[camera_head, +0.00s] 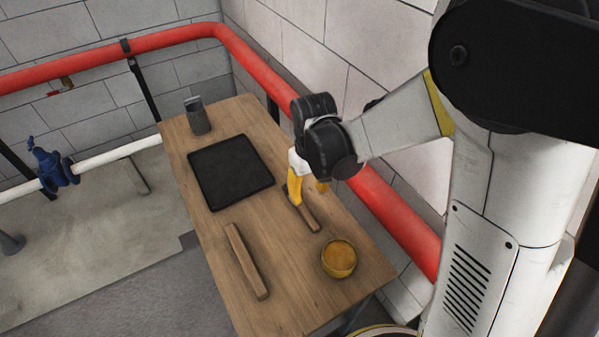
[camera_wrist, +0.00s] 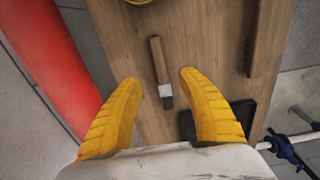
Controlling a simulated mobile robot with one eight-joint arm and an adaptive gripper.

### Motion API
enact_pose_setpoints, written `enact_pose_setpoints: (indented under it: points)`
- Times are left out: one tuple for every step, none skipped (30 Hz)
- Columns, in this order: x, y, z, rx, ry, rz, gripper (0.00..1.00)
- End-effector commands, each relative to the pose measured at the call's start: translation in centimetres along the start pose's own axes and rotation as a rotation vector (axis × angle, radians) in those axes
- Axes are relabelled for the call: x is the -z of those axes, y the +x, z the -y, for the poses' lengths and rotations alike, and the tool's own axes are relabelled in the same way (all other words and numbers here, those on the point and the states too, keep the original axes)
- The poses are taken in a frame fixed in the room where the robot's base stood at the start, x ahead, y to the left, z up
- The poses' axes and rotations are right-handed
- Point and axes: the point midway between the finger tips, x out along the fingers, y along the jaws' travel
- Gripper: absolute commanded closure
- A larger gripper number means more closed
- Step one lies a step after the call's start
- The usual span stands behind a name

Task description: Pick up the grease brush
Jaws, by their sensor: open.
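The grease brush (camera_wrist: 160,70) lies on the wooden table, with a brown wooden handle, a pale band and dark bristles. In the head view its handle (camera_head: 308,217) shows, while its bristle end is partly hidden behind my gripper. My gripper (camera_wrist: 158,80) has yellow fingers that stand wide apart, with the brush seen between them and nothing held. In the head view my gripper (camera_head: 306,193) is over the right side of the table, close by the bristle end. I cannot tell its exact height above the brush.
A red pipe (camera_head: 385,208) runs along the wall beside the table's right edge.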

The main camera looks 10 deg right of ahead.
Motion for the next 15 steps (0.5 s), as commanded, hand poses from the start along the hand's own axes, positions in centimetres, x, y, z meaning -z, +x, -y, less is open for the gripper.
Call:
enact_pose_setpoints:
  points:
    - [0.2, 0.4, 0.2, 0.002, -0.009, 0.012, 0.53]
    - [0.2, 0.6, 0.3, 0.003, -0.012, 0.018, 0.53]
    - [0.3, 1.0, 0.4, 0.004, -0.016, 0.022, 0.53]
    - [0.3, 1.4, 0.4, 0.004, -0.017, 0.025, 0.53]
    - [0.3, 1.9, 0.4, 0.005, -0.018, 0.027, 0.53]
    - [0.3, 2.6, 0.5, 0.005, -0.019, 0.028, 0.53]
    - [0.3, 3.1, 0.4, 0.005, -0.018, 0.028, 0.53]
    - [0.2, 3.7, 0.4, 0.005, -0.018, 0.028, 0.53]
    - [0.2, 4.5, 0.4, 0.005, -0.018, 0.028, 0.53]
    - [0.2, 5.0, 0.4, 0.005, -0.018, 0.028, 0.53]
    - [0.2, 5.4, 0.4, 0.005, -0.018, 0.027, 0.53]
    - [0.2, 5.9, 0.4, 0.005, -0.018, 0.027, 0.53]
    - [0.2, 6.2, 0.4, 0.005, -0.017, 0.027, 0.53]
    - [0.2, 6.4, 0.4, 0.005, -0.017, 0.027, 0.53]
    - [0.2, 6.7, 0.4, 0.005, -0.017, 0.027, 0.53]
